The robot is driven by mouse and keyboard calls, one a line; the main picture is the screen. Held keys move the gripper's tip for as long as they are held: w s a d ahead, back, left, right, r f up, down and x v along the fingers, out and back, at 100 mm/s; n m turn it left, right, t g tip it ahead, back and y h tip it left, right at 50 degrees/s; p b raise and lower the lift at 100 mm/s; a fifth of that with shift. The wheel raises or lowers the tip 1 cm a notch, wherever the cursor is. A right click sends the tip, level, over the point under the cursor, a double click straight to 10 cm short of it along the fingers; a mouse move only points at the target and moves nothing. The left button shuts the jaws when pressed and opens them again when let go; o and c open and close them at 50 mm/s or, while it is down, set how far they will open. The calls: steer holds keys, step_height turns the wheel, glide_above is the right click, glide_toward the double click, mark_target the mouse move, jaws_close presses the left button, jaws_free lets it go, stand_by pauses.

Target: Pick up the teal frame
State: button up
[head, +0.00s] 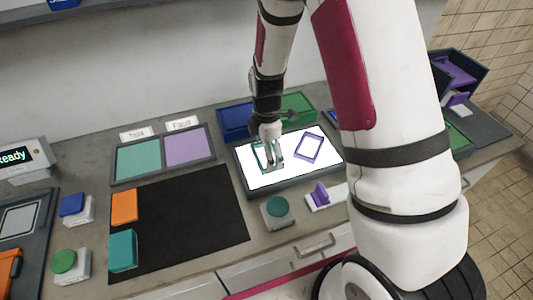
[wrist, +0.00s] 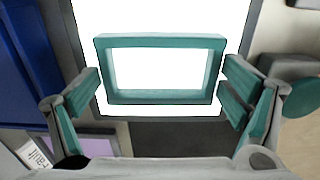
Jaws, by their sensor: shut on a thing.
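The teal frame is a rectangular open ring. In the wrist view the teal frame (wrist: 160,98) lies between the two fingers of my gripper (wrist: 162,85), which is shut on it. In the head view my gripper (head: 268,150) points down over the bright white light panel (head: 251,182), with the teal frame (head: 257,157) at its fingertips, partly hidden by them. I cannot tell whether the frame still touches the panel. The panel also fills the background in the wrist view.
A purple frame (head: 308,148) lies on the panel to the right of my gripper. Blue (head: 234,121) and green (head: 298,106) trays stand behind it. A teal round button (head: 277,207) and a purple piece (head: 319,193) are in front. A black mat (head: 185,225) lies left.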

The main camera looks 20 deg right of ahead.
steer(key=shift+r, duration=0.45)
steer(key=shift+s+r, duration=0.35)
steer(key=shift+r, duration=0.55)
steer(key=s, duration=0.8)
steer(key=s+r, duration=0.1)
steer(key=s, duration=0.4)
steer(key=shift+b, duration=0.4)
steer(key=shift+s+r+p, duration=0.2)
steer(key=shift+s+p, duration=0.15)
steer(key=shift+p, duration=0.2)
steer(key=shift+s+p, duration=0.75)
steer(key=shift+s, duration=0.1)
steer(key=shift+w, duration=0.1)
